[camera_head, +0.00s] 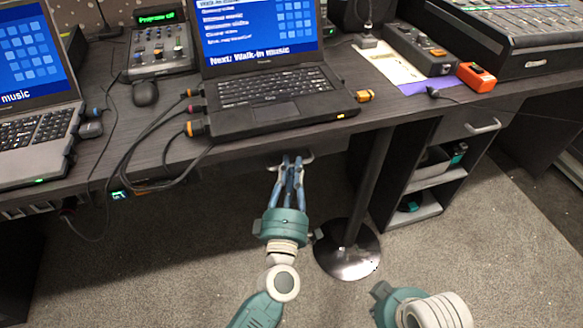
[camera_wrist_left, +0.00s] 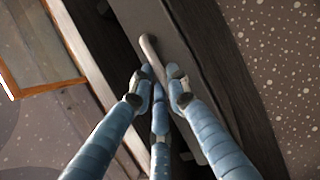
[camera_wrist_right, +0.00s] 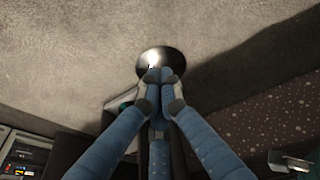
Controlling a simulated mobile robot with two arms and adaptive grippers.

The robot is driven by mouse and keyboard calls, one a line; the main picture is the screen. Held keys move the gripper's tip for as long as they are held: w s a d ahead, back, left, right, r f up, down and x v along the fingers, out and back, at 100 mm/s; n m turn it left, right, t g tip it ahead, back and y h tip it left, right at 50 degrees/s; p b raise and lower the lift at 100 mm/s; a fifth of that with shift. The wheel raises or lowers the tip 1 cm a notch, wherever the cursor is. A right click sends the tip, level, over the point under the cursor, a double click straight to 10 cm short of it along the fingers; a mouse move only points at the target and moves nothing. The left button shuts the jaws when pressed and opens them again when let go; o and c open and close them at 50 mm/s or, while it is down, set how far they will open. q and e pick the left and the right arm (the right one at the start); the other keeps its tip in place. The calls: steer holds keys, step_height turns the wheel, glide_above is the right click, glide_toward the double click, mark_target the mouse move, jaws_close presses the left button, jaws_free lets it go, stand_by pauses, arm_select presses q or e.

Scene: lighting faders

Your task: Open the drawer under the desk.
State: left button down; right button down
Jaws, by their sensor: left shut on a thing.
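The drawer (camera_wrist_left: 190,60) is under the desk's front edge, below the middle laptop. It has a dark front and a pale metal bar handle (camera_wrist_left: 150,50). In the head view much of the drawer lies in the shade of the desk, and the handle (camera_head: 306,156) shows just beyond my fingertips. My left gripper (camera_head: 291,160) reaches up from below and is shut on the handle. In the left wrist view its fingertips (camera_wrist_left: 160,82) are around the handle's near end. My right gripper (camera_wrist_right: 160,76) is shut and empty; its fingers are outside the head view.
The desk (camera_head: 180,150) holds laptops and mixers, and cables (camera_head: 150,130) hang over its edge. A pole with a round base (camera_head: 347,262) stands just right of my left gripper. A cabinet (camera_head: 425,185) with another handled drawer is further right. The carpet in front is clear.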

arm_select(q)
steer(key=shift+s, duration=0.15)
